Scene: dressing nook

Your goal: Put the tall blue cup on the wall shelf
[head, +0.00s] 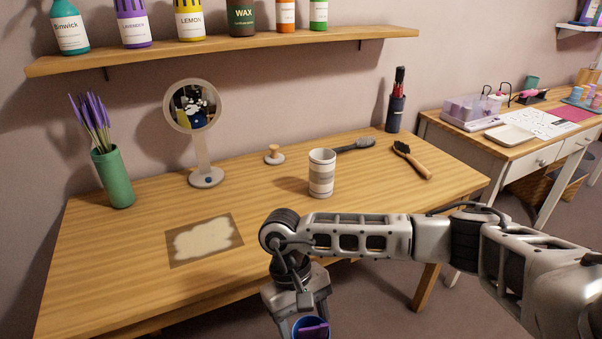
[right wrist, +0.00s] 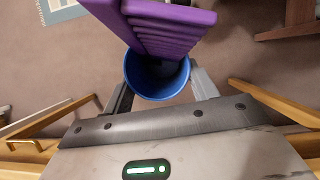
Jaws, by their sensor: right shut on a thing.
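My right gripper (head: 303,305) hangs low at the bottom of the head view, in front of the table's front edge. It is shut on a blue cup (head: 297,325), which is partly cut off by the frame. In the right wrist view the blue cup (right wrist: 157,85) sits between the grey fingers (right wrist: 160,97), over the floor. A ridged purple item (right wrist: 165,25) overlaps the cup's mouth and looks to be in it. The wall shelf (head: 230,49) runs along the wall above the table and holds a row of bottles. My left gripper is not in view.
The wooden table (head: 130,235) holds a striped cup (head: 321,174), a round mirror (head: 206,175), a green vase (head: 113,178), brushes (head: 412,160), a dark holder (head: 396,113) and a stained mat (head: 177,258). Bottles fill much of the shelf; its right end is clear. A second desk (head: 500,150) stands right.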

